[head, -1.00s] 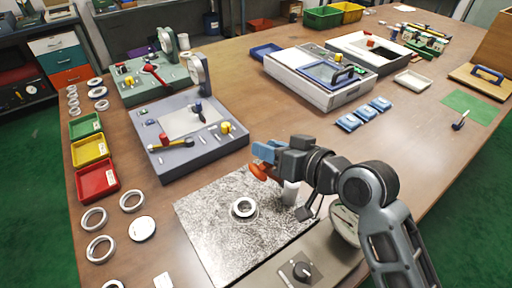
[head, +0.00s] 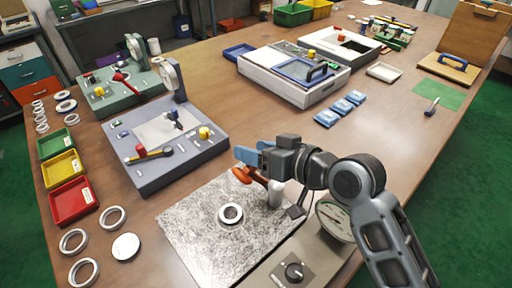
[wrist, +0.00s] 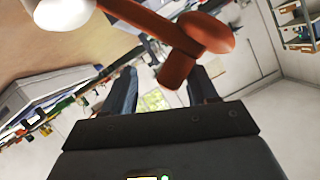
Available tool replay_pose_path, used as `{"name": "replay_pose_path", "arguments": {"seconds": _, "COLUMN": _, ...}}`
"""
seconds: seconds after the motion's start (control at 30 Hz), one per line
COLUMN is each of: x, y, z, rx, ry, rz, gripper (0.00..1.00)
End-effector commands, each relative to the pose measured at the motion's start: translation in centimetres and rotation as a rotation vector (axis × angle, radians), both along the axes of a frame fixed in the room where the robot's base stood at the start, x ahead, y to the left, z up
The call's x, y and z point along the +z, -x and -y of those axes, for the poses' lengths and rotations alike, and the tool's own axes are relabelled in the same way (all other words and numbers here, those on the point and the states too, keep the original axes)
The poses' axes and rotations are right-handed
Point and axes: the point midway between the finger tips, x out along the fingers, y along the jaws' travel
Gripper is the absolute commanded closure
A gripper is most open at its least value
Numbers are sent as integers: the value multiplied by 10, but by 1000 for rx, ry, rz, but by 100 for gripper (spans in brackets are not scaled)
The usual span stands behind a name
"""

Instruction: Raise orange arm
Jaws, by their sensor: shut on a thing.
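The orange arm (head: 258,179) has a rounded end and joins a pale post (head: 275,195) at the back right of the speckled plate (head: 195,225). My gripper (head: 248,158), with blue fingers, is at the rounded end of the arm, above the plate. In the wrist view the orange arm (wrist: 150,22) crosses the top of the picture. Its short stub reaches down between the fingers of my gripper (wrist: 165,82), which is shut on it. A pale ring (head: 231,214) lies flat on the plate, in front of the gripper.
A grey-blue fixture (head: 170,165) stands behind left. Red (head: 72,202), yellow (head: 62,168) and green trays and loose rings are at left.

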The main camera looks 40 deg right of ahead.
Motion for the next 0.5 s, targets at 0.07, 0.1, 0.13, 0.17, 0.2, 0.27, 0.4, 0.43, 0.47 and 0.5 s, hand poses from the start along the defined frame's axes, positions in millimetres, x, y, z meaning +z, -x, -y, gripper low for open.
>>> {"name": "replay_pose_path", "arguments": {"seconds": 0.07, "x": -8, "y": 3, "z": 1, "rx": -1, "ry": 2, "rz": -20, "gripper": 52}}
{"name": "replay_pose_path", "arguments": {"seconds": 0.1, "x": -8, "y": 2, "z": 1, "rx": -1, "ry": 2, "rz": -20, "gripper": 52}}
{"name": "replay_pose_path", "arguments": {"seconds": 0.13, "x": -8, "y": 2, "z": 1, "rx": -1, "ry": 2, "rz": -20, "gripper": 52}}
{"name": "replay_pose_path", "arguments": {"seconds": 0.17, "x": -8, "y": 2, "z": 1, "rx": 0, "ry": 2, "rz": -19, "gripper": 52}}
{"name": "replay_pose_path", "arguments": {"seconds": 0.2, "x": -8, "y": 3, "z": 1, "rx": 0, "ry": 2, "rz": -19, "gripper": 52}}
{"name": "replay_pose_path", "arguments": {"seconds": 0.27, "x": -7, "y": 5, "z": 1, "rx": 0, "ry": 2, "rz": -19, "gripper": 52}}
{"name": "replay_pose_path", "arguments": {"seconds": 0.4, "x": -3, "y": 19, "z": 4, "rx": -2, "ry": 2, "rz": -18, "gripper": 52}}
{"name": "replay_pose_path", "arguments": {"seconds": 0.43, "x": -1, "y": 23, "z": 4, "rx": -2, "ry": 2, "rz": -18, "gripper": 52}}
{"name": "replay_pose_path", "arguments": {"seconds": 0.47, "x": 1, "y": 28, "z": 5, "rx": -1, "ry": 3, "rz": -17, "gripper": 52}}
{"name": "replay_pose_path", "arguments": {"seconds": 0.5, "x": 3, "y": 34, "z": 6, "rx": -2, "ry": 1, "rz": -18, "gripper": 52}}
